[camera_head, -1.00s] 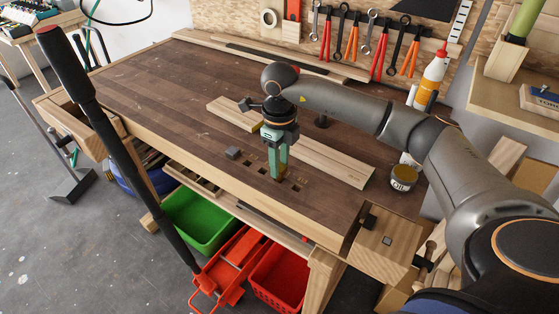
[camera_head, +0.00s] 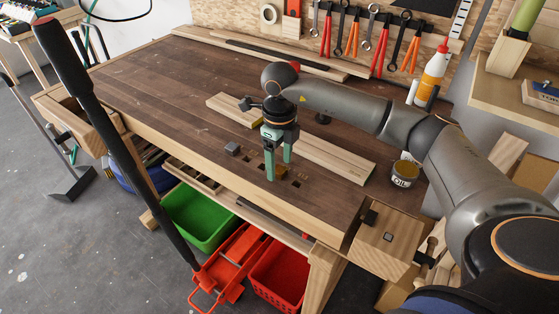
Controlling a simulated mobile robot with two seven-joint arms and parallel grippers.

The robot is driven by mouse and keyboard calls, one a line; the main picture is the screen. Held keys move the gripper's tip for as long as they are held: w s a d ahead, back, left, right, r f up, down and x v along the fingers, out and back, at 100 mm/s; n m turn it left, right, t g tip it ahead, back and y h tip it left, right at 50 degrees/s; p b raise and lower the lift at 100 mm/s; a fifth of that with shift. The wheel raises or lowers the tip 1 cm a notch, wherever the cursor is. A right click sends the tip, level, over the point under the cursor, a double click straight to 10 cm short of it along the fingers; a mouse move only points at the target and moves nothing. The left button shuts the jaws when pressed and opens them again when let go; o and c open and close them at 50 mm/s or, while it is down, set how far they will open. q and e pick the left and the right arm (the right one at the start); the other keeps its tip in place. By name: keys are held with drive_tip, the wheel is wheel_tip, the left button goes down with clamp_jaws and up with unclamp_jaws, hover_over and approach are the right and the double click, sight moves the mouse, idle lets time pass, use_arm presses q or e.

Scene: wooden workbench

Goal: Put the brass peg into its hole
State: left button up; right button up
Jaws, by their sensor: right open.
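My right gripper (camera_head: 279,170) is open, with its two green fingers pointing down just over the row of square holes (camera_head: 295,183) near the bench's front edge. A small brass-coloured patch (camera_head: 280,171) shows between and behind the fingers, low at the bench top; it looks like the brass peg. The fingers partly hide it, and I cannot tell how deep it sits or whether a finger touches it. My left gripper is not in view.
A pale plank (camera_head: 325,157) lies behind the gripper. An oil tin (camera_head: 404,172) and a glue bottle (camera_head: 432,75) stand to the right. The left of the bench top (camera_head: 150,85) is clear.

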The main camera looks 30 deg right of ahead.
drive_tip(key=shift+r, duration=0.1)
wheel_tip(320, 180, up, 12)
drive_tip(key=shift+r, duration=0.2)
idle(0.4)
drive_tip(key=shift+a+f, duration=0.1)
idle(0.3)
